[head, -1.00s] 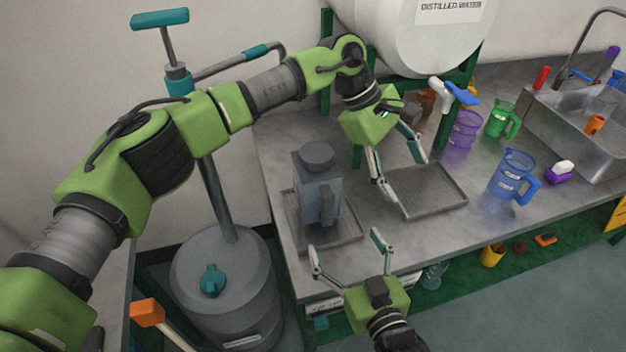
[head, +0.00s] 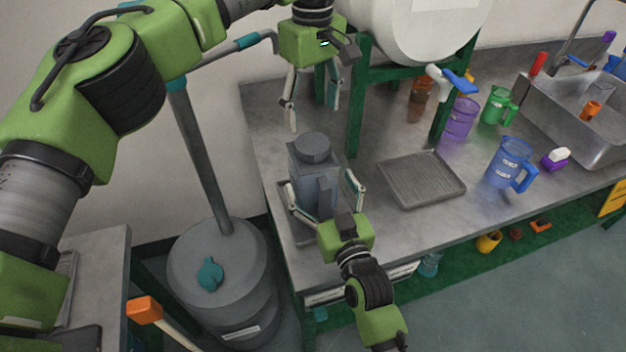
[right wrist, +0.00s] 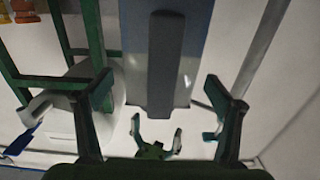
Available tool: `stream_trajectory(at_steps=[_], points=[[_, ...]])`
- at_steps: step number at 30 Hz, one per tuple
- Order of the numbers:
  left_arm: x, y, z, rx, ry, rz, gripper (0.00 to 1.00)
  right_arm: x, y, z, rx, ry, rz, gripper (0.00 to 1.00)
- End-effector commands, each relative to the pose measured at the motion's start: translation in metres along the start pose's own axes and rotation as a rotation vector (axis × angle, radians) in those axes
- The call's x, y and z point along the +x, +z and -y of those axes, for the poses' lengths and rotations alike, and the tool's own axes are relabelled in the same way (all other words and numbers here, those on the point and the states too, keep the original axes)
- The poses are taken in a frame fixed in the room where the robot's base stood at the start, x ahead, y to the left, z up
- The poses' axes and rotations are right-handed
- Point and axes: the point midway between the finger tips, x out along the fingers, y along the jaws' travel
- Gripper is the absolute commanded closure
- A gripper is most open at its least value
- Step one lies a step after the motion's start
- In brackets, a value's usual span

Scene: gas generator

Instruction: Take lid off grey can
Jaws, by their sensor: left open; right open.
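The grey can (head: 303,178) stands upright on a tray at the left end of the bench, with its round dark grey lid (head: 313,146) on top. Its handle (head: 325,197) faces my right gripper and shows dark in the right wrist view (right wrist: 166,65). My left gripper (head: 312,116) is open and empty, pointing down just above and behind the lid. My right gripper (head: 324,188) is open, with one finger on each side of the can's body and handle. Whether its fingers touch the can cannot be told. The left gripper also shows in the right wrist view (right wrist: 157,134).
An empty ribbed tray (head: 422,180) lies right of the can. A green stand leg (head: 357,100) under the white tank is close to my left gripper. A blue jug (head: 508,163) and a purple jug (head: 461,118) stand farther right. A grey drum (head: 222,265) stands on the floor.

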Motion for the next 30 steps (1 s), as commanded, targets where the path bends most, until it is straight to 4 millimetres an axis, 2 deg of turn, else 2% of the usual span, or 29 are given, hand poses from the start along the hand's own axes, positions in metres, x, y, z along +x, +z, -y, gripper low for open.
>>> stream_trajectory(at_steps=[3,9,19,20,24,26,27,28,29,30], points=[[0.000,0.000,0.000,0.000,0.000,0.001,0.35,0.020,-0.001,0.000,0.000,-0.001,-0.001,0.14],[0.000,0.000,0.000,0.000,0.001,0.001,0.35,0.037,0.000,0.000,-0.001,0.000,0.000,0.14],[0.000,0.000,0.000,0.000,0.001,0.001,0.35,0.040,0.000,0.000,-0.001,0.000,0.000,0.14],[0.000,0.000,0.000,0.000,0.001,0.001,0.35,0.040,0.000,0.000,-0.001,0.000,0.000,0.17],[0.000,0.000,0.000,0.000,0.001,0.001,0.35,0.040,0.000,0.000,-0.001,0.000,0.001,0.53],[0.000,0.000,0.000,0.000,0.001,0.001,0.35,0.040,0.000,0.000,-0.001,0.000,0.001,0.68],[0.000,0.000,0.000,0.000,0.001,0.001,0.35,0.040,0.000,0.000,-0.001,0.000,0.001,0.72],[0.000,0.000,0.000,0.000,0.001,0.001,0.35,0.040,0.000,0.000,-0.001,0.000,0.001,0.87],[0.000,0.000,0.000,0.002,0.001,0.001,0.35,0.040,0.000,0.000,0.000,0.000,0.001,0.94],[0.000,0.000,0.000,0.008,0.001,0.000,0.35,0.040,0.000,0.000,0.000,-0.001,0.001,0.94]])
